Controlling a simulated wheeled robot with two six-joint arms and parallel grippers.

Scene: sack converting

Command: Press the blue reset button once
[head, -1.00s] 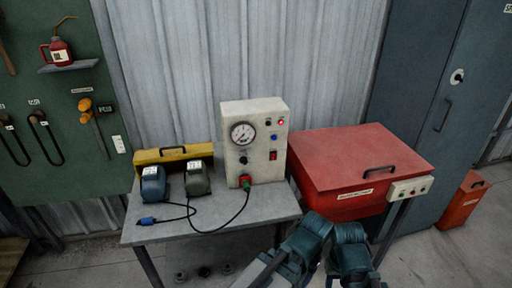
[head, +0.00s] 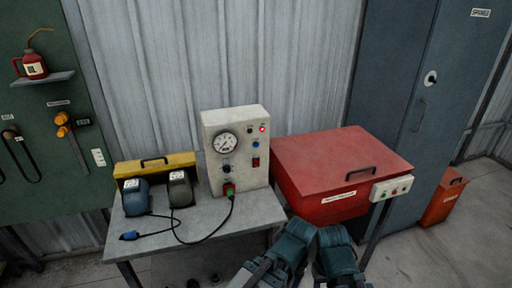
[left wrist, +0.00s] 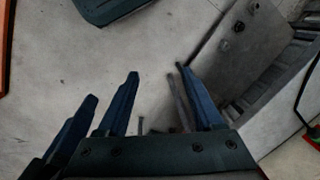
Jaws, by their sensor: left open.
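The blue button (head: 256,144) is a small round cap on the front of the pale control box (head: 236,180). It sits below a lit red lamp (head: 262,129) and above a red rocker switch (head: 256,162). My two dark teal arms show at the bottom of the head view, in front of the bench and well apart from the box; no gripper fingers can be made out there. In the left wrist view my left gripper (left wrist: 158,72) is open and empty, with blue fingers over bare floor. The button is not in that view.
The box stands on a grey bench (head: 255,207) with a gauge (head: 225,142), two dark blocks, a yellow case (head: 130,169) and a loose cable. A red chest (head: 335,165) with a small button panel (head: 391,188) stands to the right. Grey floor is open at lower right.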

